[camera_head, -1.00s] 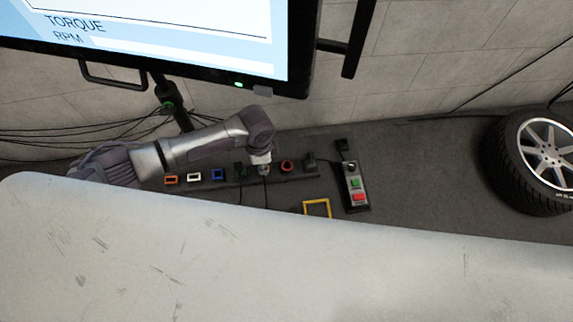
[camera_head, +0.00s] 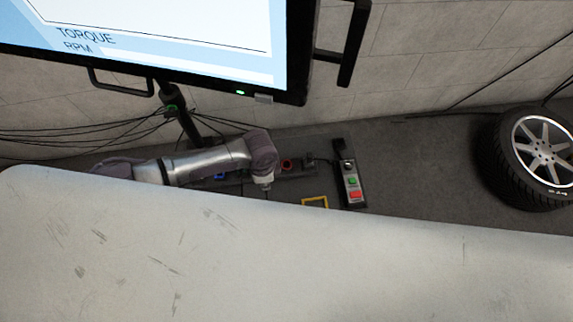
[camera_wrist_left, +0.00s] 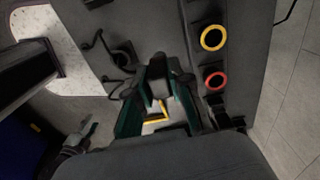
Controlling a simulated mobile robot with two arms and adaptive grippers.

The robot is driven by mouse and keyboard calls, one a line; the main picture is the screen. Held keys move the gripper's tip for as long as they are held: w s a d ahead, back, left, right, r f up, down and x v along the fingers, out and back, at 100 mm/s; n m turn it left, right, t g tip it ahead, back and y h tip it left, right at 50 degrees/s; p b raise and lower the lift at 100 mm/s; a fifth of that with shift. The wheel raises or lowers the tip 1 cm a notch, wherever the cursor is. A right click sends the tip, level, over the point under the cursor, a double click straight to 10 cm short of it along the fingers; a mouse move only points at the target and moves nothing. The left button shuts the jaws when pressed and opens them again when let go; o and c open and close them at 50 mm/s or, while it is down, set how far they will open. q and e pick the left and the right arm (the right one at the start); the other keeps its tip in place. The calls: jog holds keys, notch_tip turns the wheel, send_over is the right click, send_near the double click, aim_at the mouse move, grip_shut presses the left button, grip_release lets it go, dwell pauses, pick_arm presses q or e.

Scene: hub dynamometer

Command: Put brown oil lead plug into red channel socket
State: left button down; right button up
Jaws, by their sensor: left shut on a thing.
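The red round socket (camera_head: 287,165) is on the dark strip behind the white surface. In the left wrist view it is a red ring (camera_wrist_left: 216,80) that looks open and empty. My left gripper (camera_head: 265,184) is just left of and in front of it in the head view. In the left wrist view, the gripper (camera_wrist_left: 156,98) is shut on a dark plug (camera_wrist_left: 157,68) between its green-sided fingers, apart from the red ring. The plug's brown colour cannot be made out. My right gripper is in neither view.
A yellow ring socket (camera_wrist_left: 213,38) sits beside the red one. A blue socket (camera_head: 220,177) shows partly behind my arm. A box with green and red buttons (camera_head: 352,185) and a yellow frame (camera_head: 315,202) lie right. The monitor (camera_head: 150,45) overhangs the back.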

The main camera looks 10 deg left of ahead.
pick_arm(q)
jog(key=shift+d, duration=0.1)
jog(key=w+d+b, duration=0.1)
jog(key=w+d, duration=0.1)
jog(key=d, duration=0.5)
dwell(0.9)
jog(key=shift+w, duration=0.2)
jog(key=w+a+b, duration=0.2)
jog(key=w+b, duration=0.1)
jog(key=w, duration=0.4)
jog(key=shift+w, duration=0.2)
dwell(0.6)
jog(key=shift+a+f+b, duration=0.1)
jog(key=shift+f+b, duration=0.05)
jog(key=shift+b, duration=0.15)
jog(key=shift+f, duration=0.35)
jog(key=shift+f, duration=0.1)
dwell(0.4)
